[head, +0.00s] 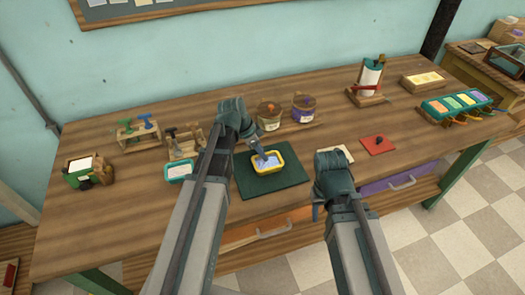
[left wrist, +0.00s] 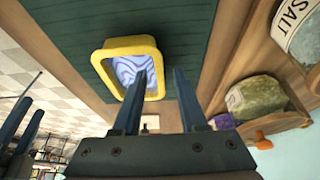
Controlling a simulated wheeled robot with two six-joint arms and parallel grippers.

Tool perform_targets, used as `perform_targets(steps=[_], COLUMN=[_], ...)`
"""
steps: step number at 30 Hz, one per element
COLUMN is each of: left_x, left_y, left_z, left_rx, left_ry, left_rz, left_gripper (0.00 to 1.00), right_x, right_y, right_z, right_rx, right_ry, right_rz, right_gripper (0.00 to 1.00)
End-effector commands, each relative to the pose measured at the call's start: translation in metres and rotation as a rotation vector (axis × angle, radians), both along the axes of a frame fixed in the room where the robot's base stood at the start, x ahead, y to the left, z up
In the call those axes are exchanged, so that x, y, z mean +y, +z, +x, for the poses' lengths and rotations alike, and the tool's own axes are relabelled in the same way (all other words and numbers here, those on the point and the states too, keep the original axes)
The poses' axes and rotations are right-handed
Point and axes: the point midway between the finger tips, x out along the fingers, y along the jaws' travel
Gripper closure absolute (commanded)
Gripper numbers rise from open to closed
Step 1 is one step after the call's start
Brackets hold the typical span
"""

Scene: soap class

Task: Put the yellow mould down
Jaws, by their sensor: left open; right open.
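The yellow mould (head: 267,162) is a small rectangular tray with a pale blue-violet swirled filling. It sits on the dark green mat (head: 260,187) in the middle of the bench. It also shows in the left wrist view (left wrist: 150,43). My left gripper (head: 264,157) is open at the mould, and one finger overlaps the filling in the left wrist view (left wrist: 160,95). I cannot tell whether the fingers touch the mould. My right gripper (head: 316,211) is open and empty near the front edge of the bench, right of the mat.
A teal-rimmed mould (head: 179,171) stands left of the mat. A red square (head: 378,145) lies to the right.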

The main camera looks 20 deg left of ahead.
Motion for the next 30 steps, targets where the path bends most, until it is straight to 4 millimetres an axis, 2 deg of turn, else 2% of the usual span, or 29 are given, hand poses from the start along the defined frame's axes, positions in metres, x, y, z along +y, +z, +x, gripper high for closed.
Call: perform_targets(steps=[1,12,18,26,29,30], left_x=[0.002,0.021,0.03,0.033,0.019,0.007], left_y=[0.012,0.069,0.092,0.097,0.094,0.092], left_z=[-0.002,-0.014,-0.02,-0.023,-0.031,-0.039], left_rx=[0.0,0.0,0.0,0.001,0.034,0.062], left_ry=[0.001,0.002,0.001,0.001,0.02,0.04], left_rz=[0.0,0.0,0.0,0.001,0.01,0.019], left_gripper=[0.58,0.58,0.58,0.58,0.58,0.58], right_x=[0.0,0.0,0.0,0.0,0.0,0.0], right_y=[0.012,0.069,0.092,0.097,0.096,0.096], right_z=[0.0,0.0,0.0,0.0,0.0,0.0], right_rx=[0.0,0.0,0.0,0.0,0.0,0.0], right_ry=[0.0,0.0,0.0,0.0,0.0,0.0], right_rz=[0.0,0.0,0.0,0.0,0.0,0.0], right_gripper=[0.54,0.54,0.54,0.54,0.54,0.54])
